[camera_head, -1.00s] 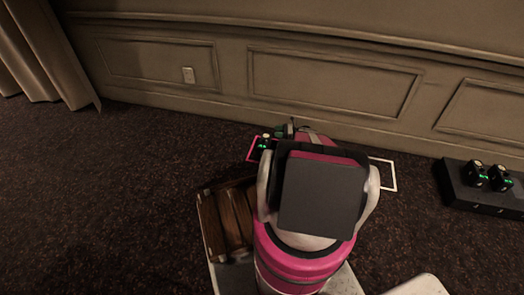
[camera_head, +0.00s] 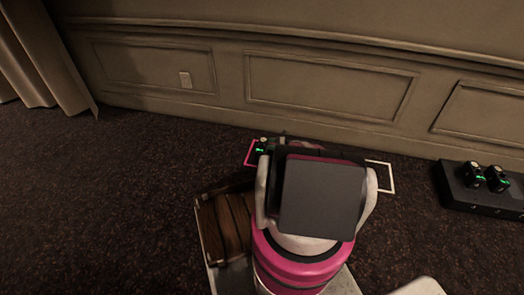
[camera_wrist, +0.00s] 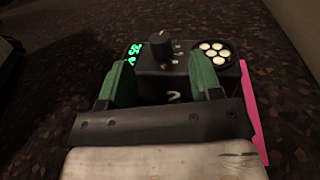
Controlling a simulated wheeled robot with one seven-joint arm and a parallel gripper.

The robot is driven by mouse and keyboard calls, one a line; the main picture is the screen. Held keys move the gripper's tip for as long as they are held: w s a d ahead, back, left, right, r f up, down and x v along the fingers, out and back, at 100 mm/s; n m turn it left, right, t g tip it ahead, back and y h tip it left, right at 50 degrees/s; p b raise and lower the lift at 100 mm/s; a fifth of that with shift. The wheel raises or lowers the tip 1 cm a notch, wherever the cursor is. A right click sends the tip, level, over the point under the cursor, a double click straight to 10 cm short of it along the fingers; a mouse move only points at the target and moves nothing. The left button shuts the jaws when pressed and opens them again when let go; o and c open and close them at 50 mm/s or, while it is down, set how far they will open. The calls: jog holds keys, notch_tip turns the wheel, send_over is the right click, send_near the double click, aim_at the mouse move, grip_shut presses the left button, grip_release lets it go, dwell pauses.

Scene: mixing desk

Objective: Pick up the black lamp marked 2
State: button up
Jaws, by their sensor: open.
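The black lamp marked 2 (camera_wrist: 172,84) lies between the green fingers of my gripper (camera_wrist: 160,62) in the wrist view. It has a black knob, a glowing green readout and a cluster of pale round lights on top. The mark 2 shows on its near face. My fingers are open, one at each side of the lamp; I cannot tell whether they touch it. In the head view, a small black lamp with a green readout (camera_head: 261,150) shows at the magenta outline, and my arm hides most of my gripper.
A magenta outline (camera_head: 249,154) and a white outline (camera_head: 391,178) are on the floor side by side. A dark case (camera_head: 458,190) with two more black lamps (camera_head: 487,178) stands at right. A brown wooden crate (camera_head: 232,222) is at left, and a panelled wall runs behind.

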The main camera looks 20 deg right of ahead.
aim_at(264, 146)
jog(key=x, duration=0.4)
jog(key=shift+a, duration=0.1)
grip_shut()
jog(key=shift+r, duration=0.1)
dwell(1.2)
